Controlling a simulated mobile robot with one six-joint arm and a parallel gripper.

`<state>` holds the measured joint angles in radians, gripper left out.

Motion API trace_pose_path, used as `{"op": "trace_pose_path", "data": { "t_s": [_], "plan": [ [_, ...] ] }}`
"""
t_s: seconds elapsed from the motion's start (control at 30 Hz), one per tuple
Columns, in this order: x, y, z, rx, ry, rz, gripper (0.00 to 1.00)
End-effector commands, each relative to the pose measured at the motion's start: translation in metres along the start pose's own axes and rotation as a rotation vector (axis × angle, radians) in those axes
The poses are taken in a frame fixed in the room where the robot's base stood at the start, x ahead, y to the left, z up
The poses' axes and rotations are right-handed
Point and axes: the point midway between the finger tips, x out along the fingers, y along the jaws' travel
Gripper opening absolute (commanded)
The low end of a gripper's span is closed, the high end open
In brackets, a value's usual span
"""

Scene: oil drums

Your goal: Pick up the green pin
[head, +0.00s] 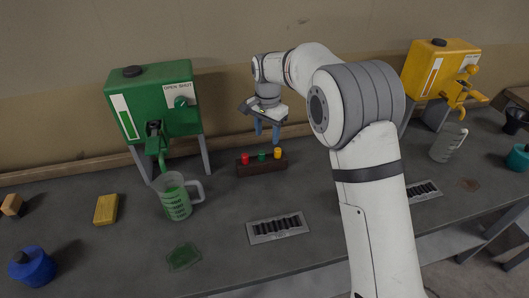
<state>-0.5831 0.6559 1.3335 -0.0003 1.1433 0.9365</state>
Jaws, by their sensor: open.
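The green pin (262,155) stands in a small dark wooden block (262,169) on the bench, between a red pin (245,158) on its left and a yellow pin (277,153) on its right. My gripper (267,135) points down above the block, its two blue fingers open and apart. The fingertips are a little above the pins, over the green and yellow ones in the picture. Nothing shows between the fingers.
A green drum (155,100) with a tap stands left, a measuring jug (175,196) below it. A drain grate (277,228) lies in front of the block. A yellow drum (440,72) and another jug (447,143) stand right. Bench around the block is clear.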

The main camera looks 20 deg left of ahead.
Motion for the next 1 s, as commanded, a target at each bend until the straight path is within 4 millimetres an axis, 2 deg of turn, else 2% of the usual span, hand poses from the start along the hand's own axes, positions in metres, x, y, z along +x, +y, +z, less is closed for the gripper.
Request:
{"op": "trace_pose_path", "data": {
  "t_s": [0.1, 0.2, 0.47, 0.7, 0.83, 1.0],
  "plan": [
    [0.010, -0.018, 0.005, 0.012, -0.005, 0.006, 0.47],
    [0.019, -0.023, 0.006, 0.018, -0.007, 0.010, 0.47],
    [0.047, -0.021, 0.006, 0.018, -0.008, 0.010, 0.47],
    [0.082, -0.018, 0.005, 0.017, -0.007, 0.009, 0.47],
    [0.090, -0.018, 0.005, 0.016, -0.006, 0.008, 0.47],
    [0.090, -0.018, 0.006, 0.016, -0.005, 0.007, 0.47]
  ]
}}
